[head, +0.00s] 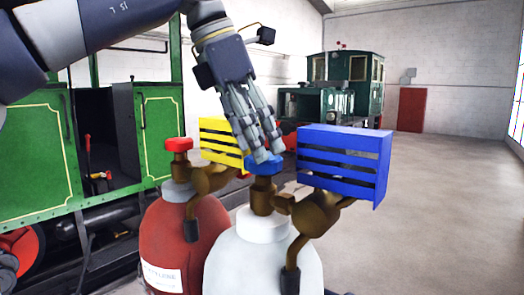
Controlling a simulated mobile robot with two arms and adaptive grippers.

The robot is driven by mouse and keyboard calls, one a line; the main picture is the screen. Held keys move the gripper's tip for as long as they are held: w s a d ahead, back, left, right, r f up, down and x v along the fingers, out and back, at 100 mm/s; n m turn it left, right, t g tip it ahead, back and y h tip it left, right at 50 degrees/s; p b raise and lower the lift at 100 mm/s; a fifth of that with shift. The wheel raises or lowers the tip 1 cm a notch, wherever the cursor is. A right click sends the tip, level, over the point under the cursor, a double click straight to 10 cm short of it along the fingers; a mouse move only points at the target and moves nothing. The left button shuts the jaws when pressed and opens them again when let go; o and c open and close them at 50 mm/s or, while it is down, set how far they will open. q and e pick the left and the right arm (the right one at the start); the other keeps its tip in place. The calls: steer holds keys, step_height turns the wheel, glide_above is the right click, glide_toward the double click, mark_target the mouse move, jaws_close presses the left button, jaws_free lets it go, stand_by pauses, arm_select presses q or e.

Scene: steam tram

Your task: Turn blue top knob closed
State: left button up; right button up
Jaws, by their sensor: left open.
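The blue top knob (264,168) sits on the brass valve (262,198) of a white cylinder (262,252) in the head view. My left gripper (263,152) reaches down from above, its fingertips pointing at the knob and overlapping its top edge in the picture. The gripper is open. I cannot tell whether the fingers touch the knob or are just above or behind it. The fingers hide part of the knob's top. My right gripper is not in view.
A blue slatted box (344,145) sits right of the knob, close to the fingers. A yellow slatted box (221,140) and a red knob (179,145) on a red cylinder (180,235) stand left. A green tram (160,130) is behind. The floor (440,220) at right is clear.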

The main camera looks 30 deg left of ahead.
arm_select(q)
steer(key=shift+w+f, duration=0.3)
steer(key=shift+f, duration=0.2)
steer(key=shift+w+f, duration=0.25)
steer(key=shift+f, duration=0.25)
steer(key=shift+d+f, duration=0.15)
steer(key=shift+f, duration=0.05)
steer(key=shift+s+d, duration=0.1)
steer(key=shift+f, duration=0.1)
steer(key=c, duration=0.8)
steer(key=shift+o, duration=0.2)
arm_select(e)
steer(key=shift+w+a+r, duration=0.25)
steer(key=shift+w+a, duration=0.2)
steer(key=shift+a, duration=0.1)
